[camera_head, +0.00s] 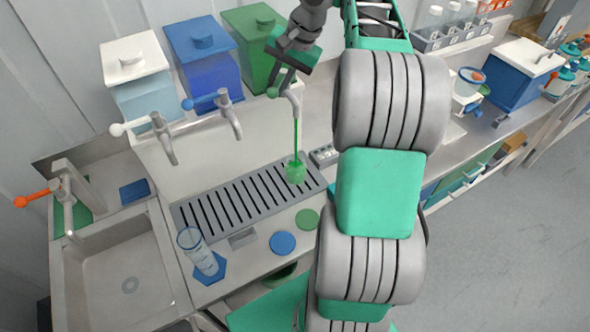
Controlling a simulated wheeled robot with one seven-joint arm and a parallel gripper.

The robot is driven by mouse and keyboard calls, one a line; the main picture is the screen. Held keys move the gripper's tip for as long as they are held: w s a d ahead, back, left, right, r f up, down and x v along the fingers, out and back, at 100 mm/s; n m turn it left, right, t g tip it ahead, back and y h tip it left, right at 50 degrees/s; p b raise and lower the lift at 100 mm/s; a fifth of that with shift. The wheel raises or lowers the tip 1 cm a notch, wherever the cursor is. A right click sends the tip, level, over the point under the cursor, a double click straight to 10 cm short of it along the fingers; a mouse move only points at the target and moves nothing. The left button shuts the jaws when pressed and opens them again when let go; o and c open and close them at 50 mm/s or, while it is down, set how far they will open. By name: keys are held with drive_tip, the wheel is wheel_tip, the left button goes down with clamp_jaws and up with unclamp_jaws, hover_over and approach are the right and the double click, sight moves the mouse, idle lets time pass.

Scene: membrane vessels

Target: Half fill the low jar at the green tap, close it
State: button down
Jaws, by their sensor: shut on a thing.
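The low jar (295,172) stands on the slotted drip tray under the green tap (290,88). A thin green stream (296,130) runs from the spout into it. Green liquid shows in the jar; its exact level is too small to read. The jar's top is open. My gripper (280,74) is at the green tap's handle, shut on it; the fingers partly hide the lever, and its green knob (272,92) shows beside them. A green disc (307,219) and a blue disc (282,243), which look like lids, lie on the counter in front of the tray.
Green (248,42), blue (205,55) and white (136,70) tanks stand behind the taps. A sink (125,280) with an orange-handled tap is at far left.

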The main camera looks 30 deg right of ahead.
drive_tip(key=w+m+h+b, duration=0.1)
drive_tip(key=m, duration=0.2)
drive_tip(key=w+a+m+t+h+b, duration=0.1)
drive_tip(key=m, duration=0.2)
drive_tip(key=w+m+h+b, duration=0.1)
drive_tip(key=m+b, duration=0.1)
drive_tip(key=m, duration=0.1)
drive_tip(key=shift+w+a+m+h, duration=0.3)
drive_tip(key=shift+w+a+m, duration=0.05)
drive_tip(key=shift+w+m, duration=0.05)
drive_tip(key=c, duration=1.5)
unclamp_jaws()
drive_tip(key=shift+w, duration=0.15)
drive_tip(key=shift+o, duration=0.6)
drive_tip(key=v, duration=0.8)
drive_tip(key=s+a+f+n, duration=0.5)
drive_tip(key=s+f+n, duration=0.4)
drive_tip(key=s+a+f+n, duration=0.6)
drive_tip(key=s+f+n, duration=0.3)
drive_tip(key=f, duration=0.1)
drive_tip(key=shift+s+a+n, duration=0.15)
drive_tip(key=shift+s+n, duration=0.05)
drive_tip(key=shift+n, duration=0.2)
